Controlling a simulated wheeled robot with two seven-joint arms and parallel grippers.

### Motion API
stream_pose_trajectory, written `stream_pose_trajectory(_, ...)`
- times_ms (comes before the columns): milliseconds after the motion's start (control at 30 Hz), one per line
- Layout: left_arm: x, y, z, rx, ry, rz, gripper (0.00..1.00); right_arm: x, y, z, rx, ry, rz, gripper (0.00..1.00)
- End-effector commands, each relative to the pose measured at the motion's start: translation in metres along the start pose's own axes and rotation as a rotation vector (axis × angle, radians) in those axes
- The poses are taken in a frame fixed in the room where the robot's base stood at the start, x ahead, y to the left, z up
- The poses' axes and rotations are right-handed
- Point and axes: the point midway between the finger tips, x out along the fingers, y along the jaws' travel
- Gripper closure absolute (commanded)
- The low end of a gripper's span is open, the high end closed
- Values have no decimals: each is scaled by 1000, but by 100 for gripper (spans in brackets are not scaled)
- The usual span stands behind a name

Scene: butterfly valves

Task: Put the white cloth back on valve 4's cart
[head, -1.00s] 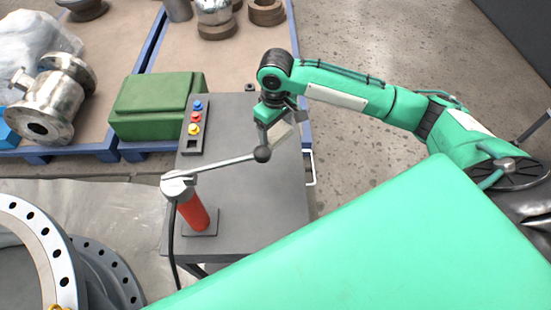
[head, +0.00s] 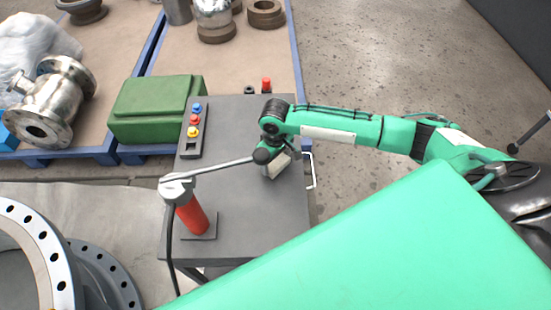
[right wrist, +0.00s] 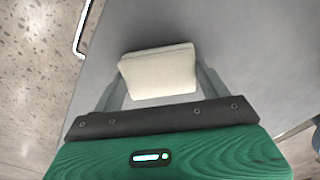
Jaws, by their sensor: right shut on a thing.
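The white cloth (head: 277,167) is a small folded, off-white pad. My right gripper (head: 275,158) is shut on it over the right part of a dark grey cart top (head: 250,210). In the right wrist view the cloth (right wrist: 158,72) sits between the two fingers of the right gripper (right wrist: 160,84), with the grey cart top behind it. I cannot tell whether the cloth touches the cart top. No valve number shows on the cart. My left gripper is not in view.
A red post with a long lever (head: 220,165) stands on the cart; its black knob (head: 262,156) appears right beside my right gripper. A button box (head: 193,130), a green case (head: 155,108) and a red-topped item (head: 266,84) are nearby. The cart's front middle is clear.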

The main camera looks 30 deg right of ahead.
Motion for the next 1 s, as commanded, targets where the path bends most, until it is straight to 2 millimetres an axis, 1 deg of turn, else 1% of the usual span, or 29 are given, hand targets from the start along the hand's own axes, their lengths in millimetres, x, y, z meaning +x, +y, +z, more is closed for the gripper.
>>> stream_pose_trajectory(233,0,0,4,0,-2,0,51,2,0,0,0,-1,0,42)
stream_pose_trajectory(267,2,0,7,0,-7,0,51,2,0,0,0,0,0,20)
stream_pose_trajectory(300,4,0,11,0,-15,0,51,2,0,0,0,0,0,12)
stream_pose_trajectory(367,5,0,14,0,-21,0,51,2,0,0,0,0,0,2)
stream_pose_trajectory(733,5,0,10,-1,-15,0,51,0,0,0,0,0,0,2)
stream_pose_trajectory(867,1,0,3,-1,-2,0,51,-20,0,0,-1,2,-1,2)
stream_pose_trajectory(1000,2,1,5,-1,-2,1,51,-52,0,-1,-1,3,-1,2)
